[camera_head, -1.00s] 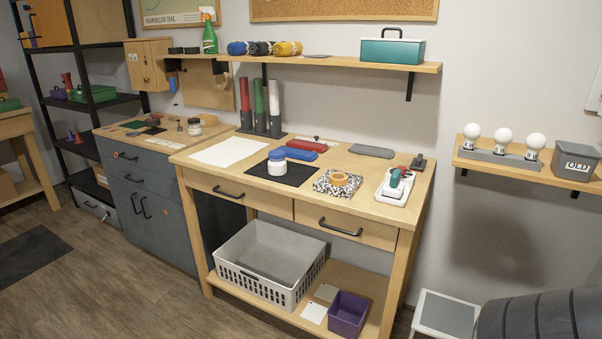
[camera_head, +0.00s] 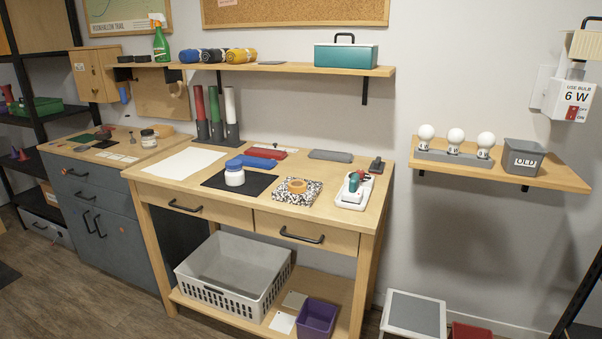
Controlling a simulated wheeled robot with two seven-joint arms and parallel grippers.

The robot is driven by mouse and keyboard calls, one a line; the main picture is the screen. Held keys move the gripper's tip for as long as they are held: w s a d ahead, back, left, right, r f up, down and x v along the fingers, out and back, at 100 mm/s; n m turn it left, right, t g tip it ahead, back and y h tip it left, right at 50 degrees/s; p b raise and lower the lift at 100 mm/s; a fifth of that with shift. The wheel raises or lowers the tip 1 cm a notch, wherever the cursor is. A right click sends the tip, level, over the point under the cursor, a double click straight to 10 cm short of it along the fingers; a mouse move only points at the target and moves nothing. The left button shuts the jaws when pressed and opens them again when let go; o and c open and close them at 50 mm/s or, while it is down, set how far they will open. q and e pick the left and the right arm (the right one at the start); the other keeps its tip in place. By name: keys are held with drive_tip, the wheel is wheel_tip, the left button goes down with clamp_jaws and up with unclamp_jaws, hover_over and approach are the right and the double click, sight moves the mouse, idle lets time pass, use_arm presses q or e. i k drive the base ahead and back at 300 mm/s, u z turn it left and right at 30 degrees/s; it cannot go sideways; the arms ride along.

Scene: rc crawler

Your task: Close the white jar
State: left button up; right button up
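The white jar (camera_head: 235,177) stands upright on a black mat (camera_head: 258,185) on the wooden workbench. A blue lid (camera_head: 234,164) sits on top of the jar; I cannot tell whether it is fully fastened. Neither of my grippers shows in the head view.
A grey basket (camera_head: 235,274) and purple bin (camera_head: 317,316) sit below.

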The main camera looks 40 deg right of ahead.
sight(233, 178)
drive_tip(key=z, duration=0.9)
